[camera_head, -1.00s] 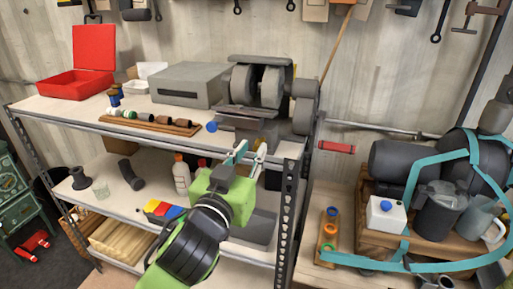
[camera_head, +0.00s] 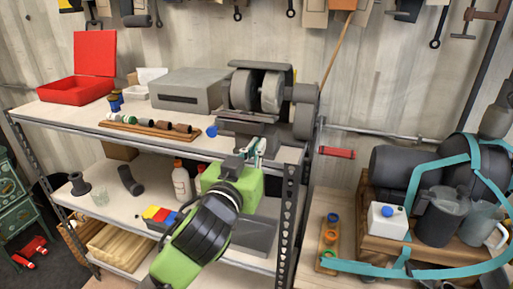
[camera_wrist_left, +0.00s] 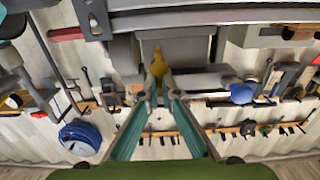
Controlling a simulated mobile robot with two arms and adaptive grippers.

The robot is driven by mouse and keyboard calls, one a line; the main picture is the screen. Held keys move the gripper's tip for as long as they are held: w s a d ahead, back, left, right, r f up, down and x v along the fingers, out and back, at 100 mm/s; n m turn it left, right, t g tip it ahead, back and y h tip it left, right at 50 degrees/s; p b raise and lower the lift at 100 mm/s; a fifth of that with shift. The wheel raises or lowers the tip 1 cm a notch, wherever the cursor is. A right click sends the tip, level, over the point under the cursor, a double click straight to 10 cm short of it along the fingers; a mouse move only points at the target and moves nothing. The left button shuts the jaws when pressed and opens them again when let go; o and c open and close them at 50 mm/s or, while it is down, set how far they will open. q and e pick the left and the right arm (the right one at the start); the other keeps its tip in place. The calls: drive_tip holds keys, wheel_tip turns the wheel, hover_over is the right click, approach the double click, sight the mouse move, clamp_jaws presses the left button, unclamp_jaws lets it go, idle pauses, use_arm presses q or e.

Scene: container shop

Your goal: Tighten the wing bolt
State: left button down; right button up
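A small yellow piece, which looks like the wing bolt (camera_wrist_left: 158,62), shows in the left wrist view on the underside of the grey machine, just at my fingertips. In the head view it is hidden or too small to make out. My left gripper (camera_head: 256,147) is in front of the base of the grey bench grinder (camera_head: 234,126). In the left wrist view its two teal fingers (camera_wrist_left: 158,88) come close together at the yellow piece, with a narrow gap between them. I cannot tell whether they press on it. My right gripper is not in view.
A blue knob (camera_head: 212,131) is at the grinder's left; a grey box (camera_head: 187,84) and a wooden strip with sockets (camera_head: 150,129) are further left. The shelf's front post (camera_head: 287,215) is close to the right of my gripper. White bottles (camera_head: 181,184) stand on the lower shelf.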

use_arm(q)
drive_tip(key=m+p, duration=0.1)
drive_tip(key=m, duration=0.1)
drive_tip(key=m+p, duration=0.2)
drive_tip(key=shift+s+d+r, duration=0.1)
drive_tip(key=shift+s+d, duration=0.05)
drive_tip(key=shift+d, duration=0.2)
drive_tip(key=m+p, duration=0.1)
drive_tip(key=m, duration=0.1)
drive_tip(key=m+p, duration=0.1)
drive_tip(key=m, duration=0.1)
drive_tip(key=m+p, duration=0.1)
drive_tip(key=shift+s+d+f+m+p, duration=0.1)
drive_tip(key=shift+d+f+m+p, duration=0.2)
drive_tip(key=shift+d+m+p, duration=0.1)
drive_tip(key=m+p, duration=0.1)
drive_tip(key=m, duration=0.1)
drive_tip(key=m+p, duration=0.2)
drive_tip(key=m, duration=0.1)
drive_tip(key=shift+d+f, duration=0.15)
drive_tip(key=shift+f, duration=0.25)
drive_tip(key=shift+f+m+p, duration=0.2)
drive_tip(key=shift+m+p, duration=0.15)
drive_tip(key=shift+m, duration=0.45)
drive_tip(key=shift+f+m+p, duration=0.15)
drive_tip(key=shift+m+p, duration=0.2)
drive_tip(key=shift+m, duration=0.45)
drive_tip(key=c, duration=2.3)
unclamp_jaws()
